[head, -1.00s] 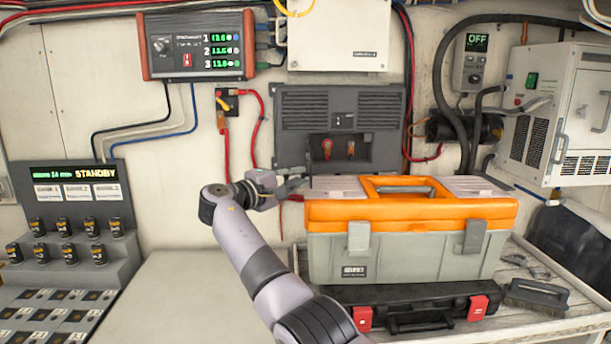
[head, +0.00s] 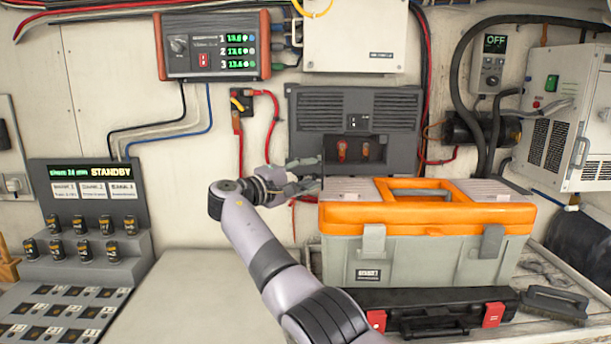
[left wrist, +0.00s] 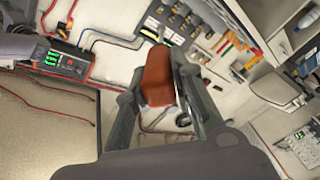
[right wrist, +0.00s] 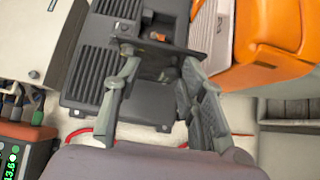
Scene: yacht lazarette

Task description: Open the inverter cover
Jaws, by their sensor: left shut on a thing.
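The dark grey vented box on the wall, apparently the inverter (head: 355,107), has a recess with red and orange terminals in its lower half. My right gripper (head: 308,172) is at its lower left edge, beside the recess. In the right wrist view my right gripper (right wrist: 158,65) has its fingers apart, in front of the inverter (right wrist: 95,75). A thin dark plate (right wrist: 185,43), perhaps the cover, shows near the fingertips; contact is unclear. In the left wrist view my left gripper (left wrist: 158,85) is shut on a reddish-brown object (left wrist: 157,72). It is outside the head view.
An orange and grey toolbox (head: 420,235) stands on a black case (head: 430,308), just below and right of my right gripper. A brush (head: 543,304) lies to the right. Red cables (head: 238,150) hang left of the inverter. The white bench (head: 200,290) is clear at the left.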

